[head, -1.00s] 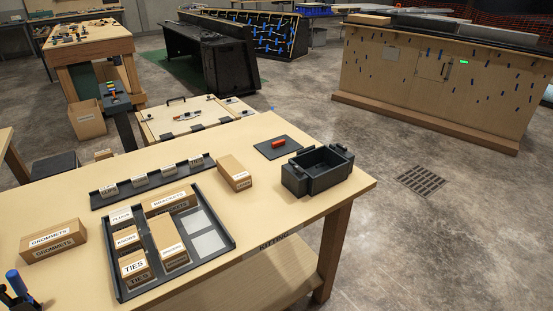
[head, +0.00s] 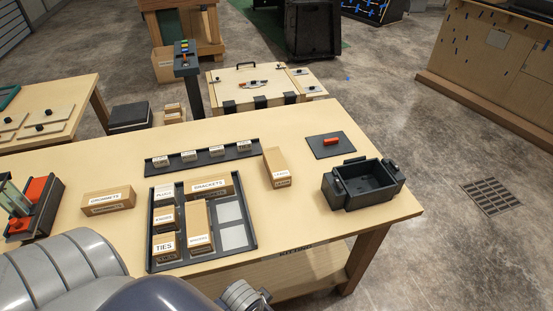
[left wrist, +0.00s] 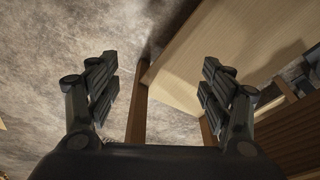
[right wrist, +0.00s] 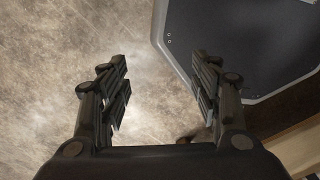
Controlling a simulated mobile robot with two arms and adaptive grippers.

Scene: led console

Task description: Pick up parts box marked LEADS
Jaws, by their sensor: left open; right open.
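A tan parts box (head: 276,168) stands by itself on the table, right of the dark tray. Its small end label is hard to read but seems to start with L. No other box shows a readable LEADS label. My left gripper (left wrist: 160,95) is open and empty in the left wrist view, with floor and a table edge beyond it. My right gripper (right wrist: 160,95) is open and empty in the right wrist view, above floor and a dark panel. Both are apart from the box. Neither gripper can be made out clearly in the head view.
The divided tray (head: 247,262) holds several labelled boxes and has empty compartments at right. A GROMMETS box (head: 108,201) lies left of it. A label rack (head: 205,157) stands behind. A black bin (head: 362,183) and a dark plate (head: 320,150) stand at right.

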